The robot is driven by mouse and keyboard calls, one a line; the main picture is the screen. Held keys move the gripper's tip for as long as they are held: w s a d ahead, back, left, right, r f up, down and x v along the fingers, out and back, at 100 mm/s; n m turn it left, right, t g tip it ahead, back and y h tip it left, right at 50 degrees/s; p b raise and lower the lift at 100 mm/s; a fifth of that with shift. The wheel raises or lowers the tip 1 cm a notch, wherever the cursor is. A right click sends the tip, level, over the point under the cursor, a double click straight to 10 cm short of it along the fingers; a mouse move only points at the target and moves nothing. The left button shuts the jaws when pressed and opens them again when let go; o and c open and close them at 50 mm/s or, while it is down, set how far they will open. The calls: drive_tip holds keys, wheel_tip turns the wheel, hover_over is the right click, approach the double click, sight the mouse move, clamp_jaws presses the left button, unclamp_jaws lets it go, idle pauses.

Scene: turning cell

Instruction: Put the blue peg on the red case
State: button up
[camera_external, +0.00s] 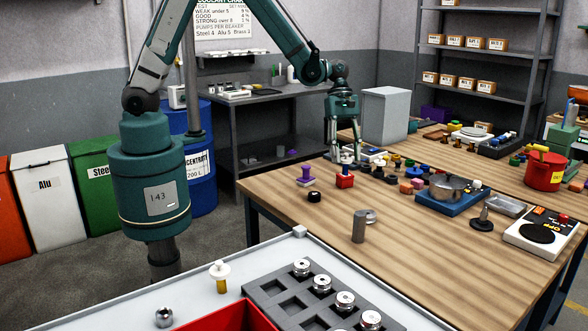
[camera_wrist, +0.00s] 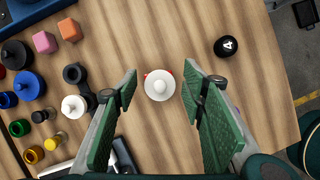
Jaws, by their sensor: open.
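My gripper (camera_external: 344,155) is open and points down above the red case (camera_external: 345,182), a small red block on the wooden table. In the wrist view, a white round-topped piece (camera_wrist: 159,85) lies between the open fingers, with slivers of red at its edges; it appears to sit on the red case, and the fingers look apart from it. A blue peg (camera_wrist: 27,86) with a round head stands at the left of the wrist view, among other pegs and away from my fingers. A second, smaller blue piece (camera_wrist: 7,100) shows at the left edge.
A black ball marked 4 (camera_wrist: 227,46) and a purple piece (camera_external: 306,176) are near the red case. Pink and orange blocks (camera_wrist: 44,42) and several coloured pegs crowd one side. A metal pot (camera_external: 446,187) stands farther right.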

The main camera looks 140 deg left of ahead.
drive_tip(key=p+v, duration=0.4)
drive_tip(key=v, duration=0.8)
drive_tip(key=shift+s, duration=0.15)
drive_tip(key=shift+r, duration=0.1)
